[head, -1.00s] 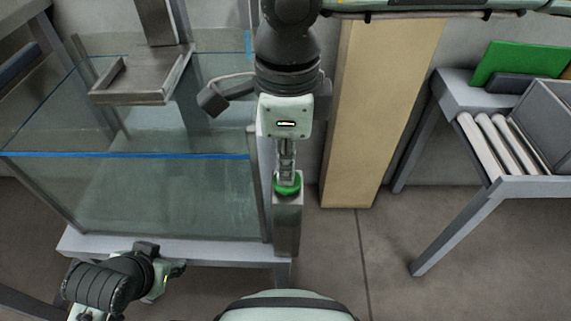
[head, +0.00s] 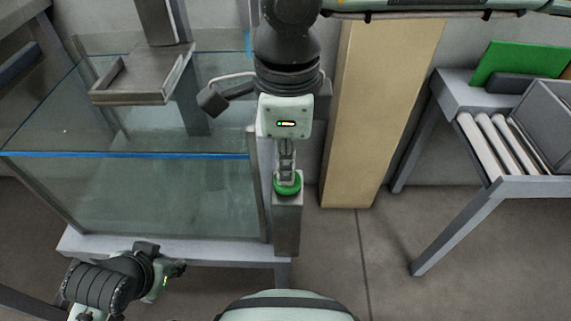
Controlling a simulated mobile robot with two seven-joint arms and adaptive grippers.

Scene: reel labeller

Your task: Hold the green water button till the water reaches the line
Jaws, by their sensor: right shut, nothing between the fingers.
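The green button (head: 287,188) sits on top of a grey post (head: 286,228) at the right front corner of the glass tank. My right gripper (head: 287,181) points straight down with its fingers shut and empty, and its tips appear to touch the button's top. The glass tank (head: 160,195) has a blue line (head: 125,155) across its front pane. The lower part looks greenish, as with water, but I cannot clearly tell the water's surface against the line. My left gripper (head: 180,270) is low in front of the tank, away from the button; its jaws are unclear.
A metal tray (head: 140,78) hangs over the tank. A grey nozzle-like block (head: 212,99) on a bent pipe is beside my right arm. A wooden pillar (head: 380,110) stands right of the post, and a roller table (head: 500,145) is further right. The floor between is clear.

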